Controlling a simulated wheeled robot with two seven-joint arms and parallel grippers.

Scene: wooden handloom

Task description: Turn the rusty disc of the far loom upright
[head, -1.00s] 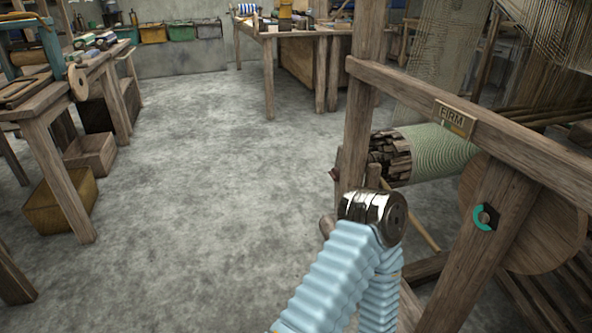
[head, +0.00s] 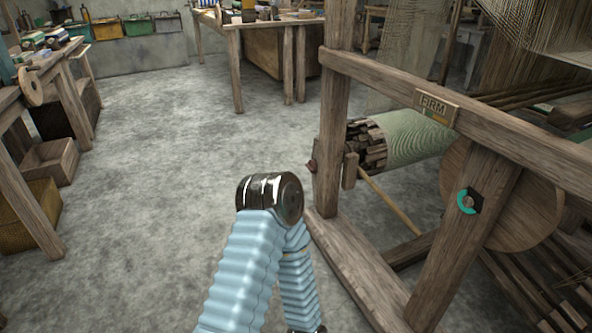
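A wooden loom (head: 333,120) fills the right side of the head view. A large round wooden disc (head: 510,205) is at its near side, partly behind a slanted post. A small dark piece with a teal arc (head: 468,201) sits on that post. A small reddish-brown knob (head: 312,166) sticks out of the upright post's left side; its shape is too small to tell. I cannot identify a rusty disc for certain. My arm, with a pale blue ribbed sleeve and metal joint, rises from the bottom centre. Neither gripper shows.
A plate (head: 437,106) with lettering is on the top rail. A greenish cloth roll (head: 417,145) lies behind it. A wooden bench (head: 35,90) and boxes (head: 50,160) stand left, a table (head: 237,60) at the back. The grey floor (head: 160,150) between is open.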

